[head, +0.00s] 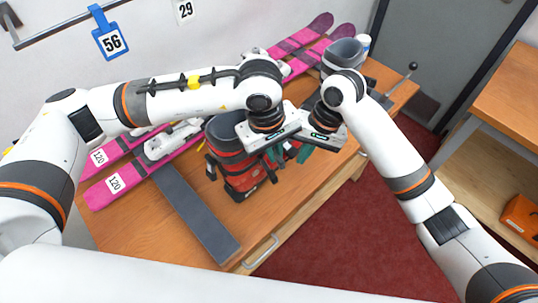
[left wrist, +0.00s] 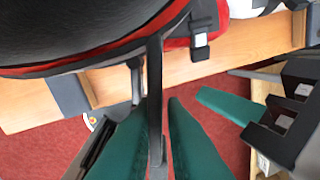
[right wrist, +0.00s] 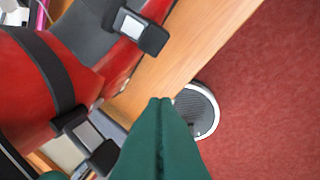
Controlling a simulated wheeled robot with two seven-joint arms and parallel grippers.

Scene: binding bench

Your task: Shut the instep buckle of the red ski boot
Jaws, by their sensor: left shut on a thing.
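My left gripper (head: 274,158) is at the boot's right side. In the left wrist view its green fingers (left wrist: 160,135) are closed around a narrow dark strap or lever beside the boot; I cannot tell which. My right gripper (head: 304,154) is close by on the right. In the right wrist view its green fingertips (right wrist: 160,103) are together, with nothing visible between them, beside the boot. Two dark buckles with grey plates show there: one lower (right wrist: 90,138), one upper (right wrist: 132,26).
Pink skis (head: 112,182) marked 120 lie along the back of the bench. A grey slab (head: 195,212) lies left of the boot. A grey boot-like object (head: 343,54) stands at the far end. Red floor (head: 345,245) is clear in front.

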